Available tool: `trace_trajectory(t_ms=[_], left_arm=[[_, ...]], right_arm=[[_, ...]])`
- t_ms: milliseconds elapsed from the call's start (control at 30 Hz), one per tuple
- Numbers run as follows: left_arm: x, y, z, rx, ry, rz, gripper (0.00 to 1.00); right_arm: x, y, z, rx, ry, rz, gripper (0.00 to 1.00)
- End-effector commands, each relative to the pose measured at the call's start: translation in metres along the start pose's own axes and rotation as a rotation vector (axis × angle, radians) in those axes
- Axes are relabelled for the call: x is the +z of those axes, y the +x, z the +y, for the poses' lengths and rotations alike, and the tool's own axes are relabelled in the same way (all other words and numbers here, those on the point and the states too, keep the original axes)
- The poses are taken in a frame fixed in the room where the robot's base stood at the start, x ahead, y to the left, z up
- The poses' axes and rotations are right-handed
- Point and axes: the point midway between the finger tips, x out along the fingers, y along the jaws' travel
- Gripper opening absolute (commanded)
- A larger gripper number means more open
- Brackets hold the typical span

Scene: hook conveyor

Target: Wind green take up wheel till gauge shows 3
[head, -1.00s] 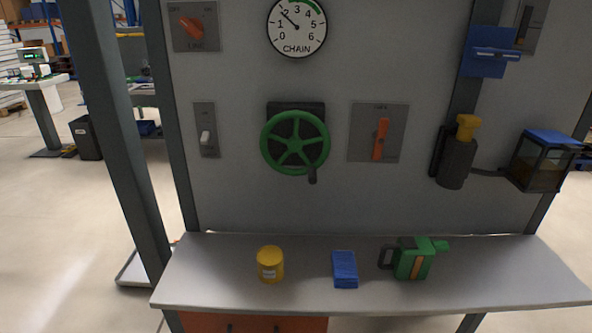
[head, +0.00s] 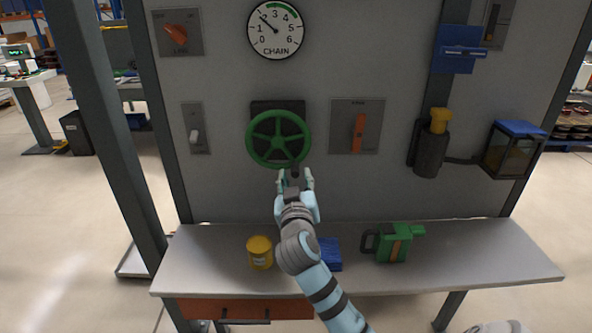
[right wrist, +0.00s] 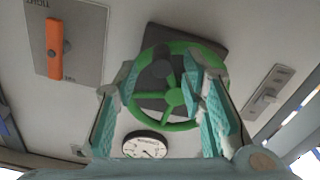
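The green take-up wheel (head: 278,122) is on the grey panel, its dark crank handle (head: 295,172) at the lower right of the rim. The round chain gauge (head: 276,50) is above it; its needle points up-left, close to the 2, and a green arc lies near 3 and 4. My right gripper (head: 296,178) is at the handle, fingers apart on either side of it. In the right wrist view the open fingers (right wrist: 175,100) frame the wheel (right wrist: 172,97), with the gauge (right wrist: 145,146) below. I cannot tell whether the fingers touch the handle. My left gripper is out of view.
The shelf (head: 475,255) below holds a yellow tin (head: 259,252), a blue block (head: 330,254) and a green can (head: 393,243). An orange-lever switch (head: 358,132) is right of the wheel, a white-toggle switch (head: 195,135) left. A post (head: 100,130) stands left.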

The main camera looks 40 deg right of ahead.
Motion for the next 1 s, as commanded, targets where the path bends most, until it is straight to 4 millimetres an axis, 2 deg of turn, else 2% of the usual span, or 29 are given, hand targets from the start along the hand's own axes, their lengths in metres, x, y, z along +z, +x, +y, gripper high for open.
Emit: trace_trajectory(t_ms=[100, 200, 533, 767, 1000], left_arm=[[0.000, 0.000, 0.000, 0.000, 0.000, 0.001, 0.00], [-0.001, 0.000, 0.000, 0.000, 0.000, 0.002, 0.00], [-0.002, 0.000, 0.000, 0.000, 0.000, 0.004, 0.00], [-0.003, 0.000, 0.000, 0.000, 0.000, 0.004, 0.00], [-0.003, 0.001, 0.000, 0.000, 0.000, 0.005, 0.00]], right_arm=[[0.000, 0.024, 0.000, 0.001, 0.000, -0.001, 0.37], [0.000, 0.036, 0.000, 0.000, -0.001, -0.001, 0.37], [0.001, 0.042, 0.000, -0.002, 0.000, -0.001, 0.37], [0.001, 0.042, 0.000, -0.002, 0.000, -0.001, 0.01], [0.001, 0.042, 0.000, -0.002, 0.000, -0.002, 0.00]])
